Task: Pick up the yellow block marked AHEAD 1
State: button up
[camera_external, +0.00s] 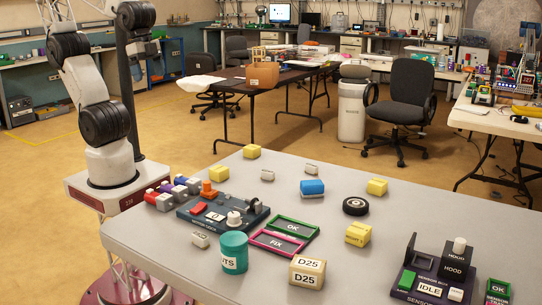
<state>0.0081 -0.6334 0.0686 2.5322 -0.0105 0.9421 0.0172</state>
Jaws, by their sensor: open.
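A second yellow block (377,187) is farther back on the right. A third yellow block (251,151) is near the back left edge. I cannot read AHEAD 1 on any of them. My gripper (143,52) is small at the upper left, beside the dark column, high and well away from the blocks. It is open; its fingers are hard to make out.
A black wheel (355,206) and a blue-topped block (312,187) stand among the yellow blocks. A teal cup (234,252), a D25 block (307,271), green and pink frames and a control panel (213,213) fill the left. A sensor stand (432,275) is front right.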

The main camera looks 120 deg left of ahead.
aim_at(218, 167)
jog(key=w+d+f+n+t+h, duration=0.35)
jog(key=w+f+n+h, duration=0.45)
jog(key=f+n, duration=0.55)
jog(key=w+a+f+n+t+y, duration=0.1)
jog(key=a+f+n+t+y, duration=0.1)
jog(key=a+f+n, duration=0.2)
jog(key=w+a+f+n+t+y, duration=0.2)
jog(key=a+f+n, duration=0.3)
jog(key=n, duration=0.5)
jog(key=w+a+f+n+t+y, duration=0.1)
jog(key=a+f+n+t+y, duration=0.1)
jog(key=a+f+n, duration=0.3)
jog(key=shift+w+a+f+n+t+y, duration=0.1)
jog(key=shift+f+n+t+y, duration=0.2)
jog(key=shift+f+n, duration=0.35)
jog(key=shift+w+a+f+n+t+y, duration=0.1)
jog(key=shift+f+n+t, duration=0.25)
jog(key=shift+f+n, duration=0.2)
jog(key=shift+x, duration=1.3)
